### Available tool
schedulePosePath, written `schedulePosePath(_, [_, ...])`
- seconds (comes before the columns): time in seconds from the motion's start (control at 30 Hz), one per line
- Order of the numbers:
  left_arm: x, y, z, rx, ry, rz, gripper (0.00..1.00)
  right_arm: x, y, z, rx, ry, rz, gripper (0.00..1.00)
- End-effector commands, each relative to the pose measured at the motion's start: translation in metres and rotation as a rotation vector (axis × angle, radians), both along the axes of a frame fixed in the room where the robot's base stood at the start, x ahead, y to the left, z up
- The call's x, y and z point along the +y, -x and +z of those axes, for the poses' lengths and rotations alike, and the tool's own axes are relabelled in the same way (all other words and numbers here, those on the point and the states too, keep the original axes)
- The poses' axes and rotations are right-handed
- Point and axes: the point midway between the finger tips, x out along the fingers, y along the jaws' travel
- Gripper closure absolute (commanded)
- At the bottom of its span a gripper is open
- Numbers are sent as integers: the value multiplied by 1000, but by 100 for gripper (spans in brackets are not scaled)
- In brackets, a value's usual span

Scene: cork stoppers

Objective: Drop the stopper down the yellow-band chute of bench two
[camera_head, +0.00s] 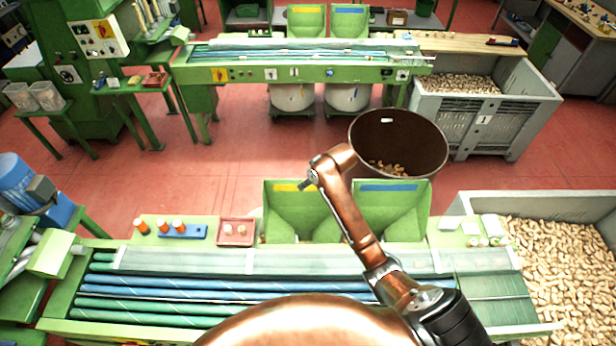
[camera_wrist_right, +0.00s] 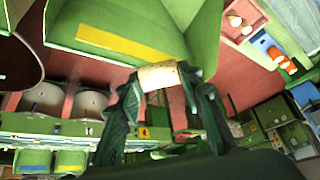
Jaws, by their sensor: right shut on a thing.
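The cork stopper (camera_wrist_right: 158,76) is pale and held between the fingertips of my right gripper (camera_wrist_right: 162,84) in the right wrist view. In the head view my right gripper (camera_head: 308,181) is over the back edge of the near bench, close to the right end of the yellow band. The stopper is too small to make out there. The yellow-band chute (camera_head: 296,214) is green with a yellow strip on its back rim; the yellow band (camera_wrist_right: 122,43) also shows in the wrist view, beside the stopper. My left gripper is in neither view.
The blue-band chute (camera_head: 400,212) adjoins on the right, partly behind my arm. A brown bin (camera_head: 398,148) with some corks stands behind. A pink tray (camera_head: 236,231) and orange-topped pieces on a blue holder (camera_head: 183,231) lie left. A cork-filled crate (camera_head: 560,262) stands right.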

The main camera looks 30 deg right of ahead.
Motion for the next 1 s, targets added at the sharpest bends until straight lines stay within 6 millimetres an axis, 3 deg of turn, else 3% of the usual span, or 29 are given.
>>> schedulePosePath(0.43, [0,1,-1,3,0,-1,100,0,1,-48,3,-1,-1,75])
schedulePosePath(0.87, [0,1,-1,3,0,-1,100,0,0,-56,0,0,-1,75])
schedulePosePath(0.9, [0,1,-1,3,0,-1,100,0,0,-56,0,0,-1,66])
schedulePosePath(1.0, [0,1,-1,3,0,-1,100,0,0,-56,0,0,-1,59])
